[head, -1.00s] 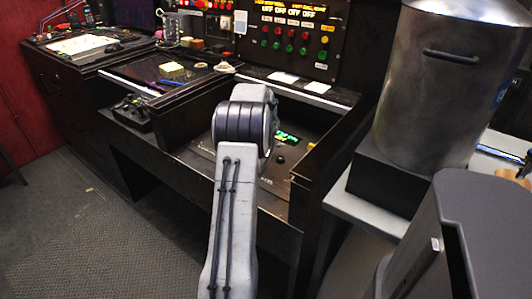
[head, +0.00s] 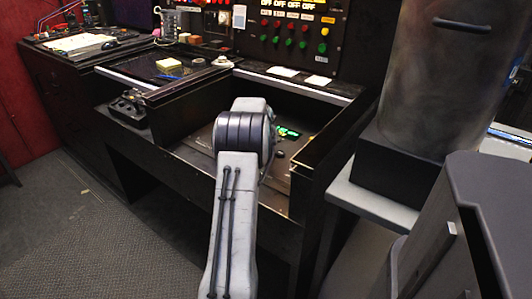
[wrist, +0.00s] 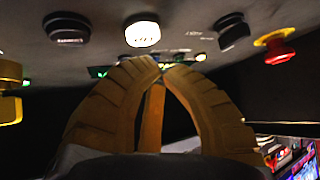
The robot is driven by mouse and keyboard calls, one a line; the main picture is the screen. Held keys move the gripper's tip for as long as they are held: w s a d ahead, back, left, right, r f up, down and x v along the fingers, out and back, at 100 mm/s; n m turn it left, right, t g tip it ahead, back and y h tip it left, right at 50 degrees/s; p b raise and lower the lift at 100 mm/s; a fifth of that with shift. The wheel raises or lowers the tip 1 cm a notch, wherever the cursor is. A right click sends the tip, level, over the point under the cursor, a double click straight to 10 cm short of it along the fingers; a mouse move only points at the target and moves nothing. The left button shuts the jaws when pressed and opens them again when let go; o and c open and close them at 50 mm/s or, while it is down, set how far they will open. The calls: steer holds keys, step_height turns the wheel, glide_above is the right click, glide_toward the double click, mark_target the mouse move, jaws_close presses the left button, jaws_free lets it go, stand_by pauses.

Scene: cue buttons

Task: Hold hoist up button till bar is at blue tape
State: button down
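In the wrist view my gripper (wrist: 160,66) has two yellow ribbed fingers whose tips meet, with nothing clearly held. An orange-brown strip shows between them; I cannot tell what it is. A control panel faces the fingers. It carries a lit white button (wrist: 142,33) above the tips, a black button (wrist: 69,28), a black knob (wrist: 233,32) and a red button (wrist: 275,47) on a yellow base. The labels are unreadable, so I cannot tell which is hoist up. In the head view my arm hides the gripper. I cannot make out the bar or blue tape.
A recessed black console (head: 195,148) surrounds my arm, with a raised wall at its right. A large metal cylinder (head: 440,85) stands close on the right. Grey floor (head: 95,240) is open at the left.

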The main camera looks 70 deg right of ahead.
steer(key=shift+f, duration=0.35)
stand_by(1.3)
steer(key=shift+f+b, duration=0.35)
steer(key=shift+b, duration=0.1)
